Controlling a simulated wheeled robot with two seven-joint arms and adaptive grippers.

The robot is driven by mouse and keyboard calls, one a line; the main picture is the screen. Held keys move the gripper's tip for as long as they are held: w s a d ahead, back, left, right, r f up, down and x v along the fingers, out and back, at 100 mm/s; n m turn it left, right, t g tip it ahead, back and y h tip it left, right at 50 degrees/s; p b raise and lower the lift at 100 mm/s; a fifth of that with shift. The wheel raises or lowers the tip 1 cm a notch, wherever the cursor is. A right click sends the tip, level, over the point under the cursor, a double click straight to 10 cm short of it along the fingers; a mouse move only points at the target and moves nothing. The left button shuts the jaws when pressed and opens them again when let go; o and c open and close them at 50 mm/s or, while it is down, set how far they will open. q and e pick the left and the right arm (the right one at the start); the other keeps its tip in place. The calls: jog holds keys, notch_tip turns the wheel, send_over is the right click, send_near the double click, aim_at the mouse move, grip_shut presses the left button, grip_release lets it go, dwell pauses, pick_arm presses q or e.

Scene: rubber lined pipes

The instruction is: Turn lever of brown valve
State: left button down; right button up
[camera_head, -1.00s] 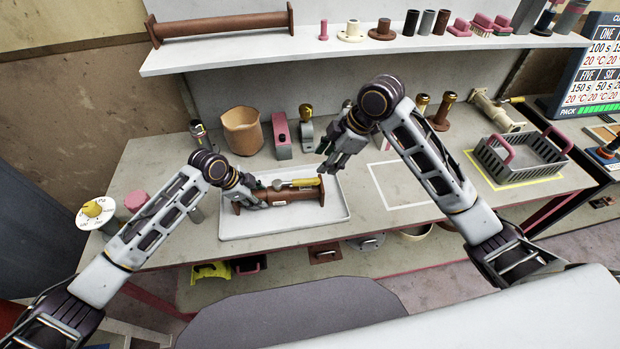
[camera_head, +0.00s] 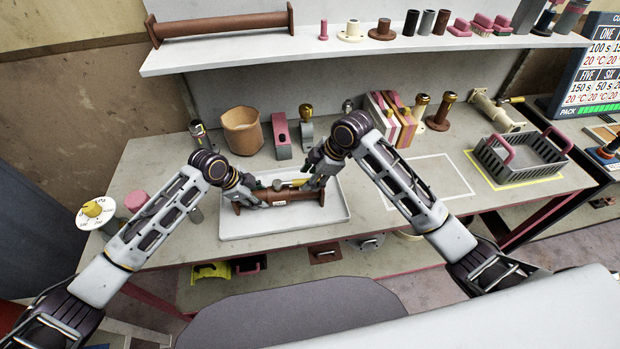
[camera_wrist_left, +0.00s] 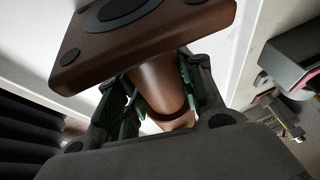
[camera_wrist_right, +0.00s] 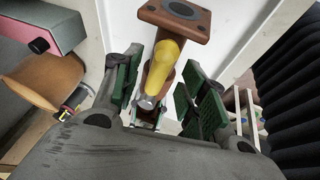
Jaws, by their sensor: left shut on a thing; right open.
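The brown valve (camera_head: 283,198) lies in the white tray (camera_head: 335,214), with a square flange at its end.
A brown cup (camera_head: 242,132), a pink-and-grey block (camera_head: 281,136) and a grey fitting (camera_head: 306,130) stand behind the tray. Pink and cream plates (camera_head: 392,118) stand at the back right. A grey basket (camera_head: 521,160) sits far right; a white-outlined area (camera_head: 430,180) is empty.

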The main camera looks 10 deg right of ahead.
jog(key=shift+x, duration=0.75)
grip_shut()
